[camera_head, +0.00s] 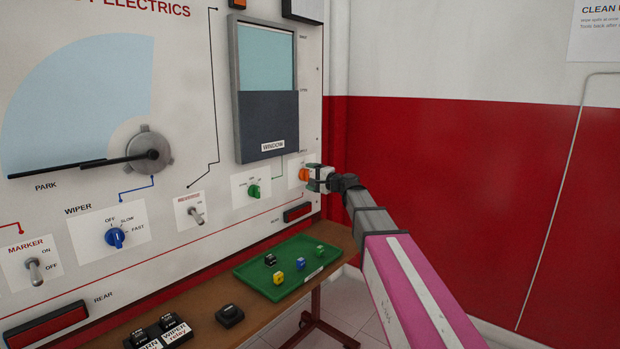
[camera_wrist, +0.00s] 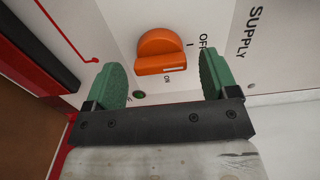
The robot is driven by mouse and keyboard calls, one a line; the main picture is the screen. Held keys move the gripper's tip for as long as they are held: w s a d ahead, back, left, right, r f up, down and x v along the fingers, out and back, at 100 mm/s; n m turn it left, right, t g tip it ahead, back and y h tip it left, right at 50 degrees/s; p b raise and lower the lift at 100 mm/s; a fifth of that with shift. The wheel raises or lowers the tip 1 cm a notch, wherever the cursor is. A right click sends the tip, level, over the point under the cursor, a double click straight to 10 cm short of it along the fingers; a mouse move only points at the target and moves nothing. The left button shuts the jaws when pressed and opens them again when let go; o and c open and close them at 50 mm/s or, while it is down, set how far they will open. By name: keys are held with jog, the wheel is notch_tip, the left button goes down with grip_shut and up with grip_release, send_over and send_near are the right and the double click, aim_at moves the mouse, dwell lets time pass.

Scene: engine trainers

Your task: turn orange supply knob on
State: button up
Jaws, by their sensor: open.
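The orange supply knob (camera_head: 304,174) sits on the white panel at its right end, below and right of the window display. In the wrist view the knob (camera_wrist: 155,48) has a round body and a raised bar with a white mark on it. The words OFF and ON are printed beside it; I cannot tell for sure which one the mark points to. My gripper (camera_head: 318,178) is at the panel just right of the knob. In the wrist view its green fingers (camera_wrist: 162,82) are apart, one on each side of the knob, with nothing held between them.
A green knob (camera_head: 253,191) is left of the supply knob. A red bar lamp (camera_head: 298,212) is below. A green tray (camera_head: 262,272) with several small blocks lies on the brown shelf (camera_head: 205,322). The red and white wall (camera_head: 450,200) stands to the right.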

jog(key=shift+w+a, duration=0.2)
jog(key=shift+a, duration=0.1)
jog(key=c, duration=0.9)
jog(key=shift+c, duration=0.2)
